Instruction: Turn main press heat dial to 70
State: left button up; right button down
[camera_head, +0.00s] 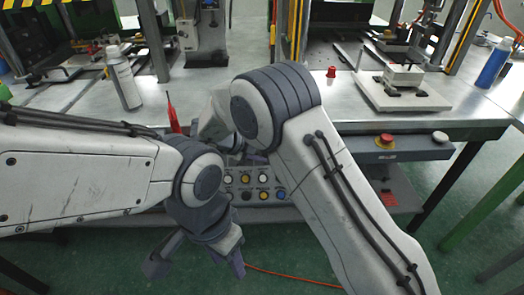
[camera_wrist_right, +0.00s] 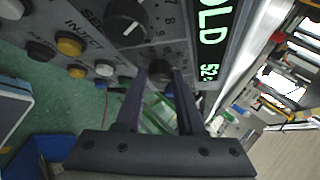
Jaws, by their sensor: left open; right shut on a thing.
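In the right wrist view the control panel (camera_wrist_right: 108,52) shows a large black dial (camera_wrist_right: 127,22) with a white pointer mark and printed numerals beside it. A smaller dark knob (camera_wrist_right: 160,70) sits below it, between the tips of my right gripper (camera_wrist_right: 161,78), which is shut on it. I cannot read which knob is the heat dial. A green lit display (camera_wrist_right: 212,38) reads "OLD" and "52", cut off by the frame edge. In the head view my right gripper is mostly hidden behind my arm. My left gripper (camera_head: 197,264) is open and empty, low in front of the bench.
The panel's coloured push buttons (camera_head: 245,178) show between my arms. A red emergency button (camera_head: 384,140) is on the bench front at right. A spray can (camera_head: 122,78) and a red pointed bottle (camera_head: 172,115) stand on the left bench. An orange cable (camera_head: 290,274) lies on the floor.

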jog(key=c, duration=0.5)
grip_release()
jog(key=p+v, duration=0.1)
jog(key=v, duration=0.9)
jog(key=shift+s+a+r, duration=0.1)
jog(key=shift+s+a, duration=0.05)
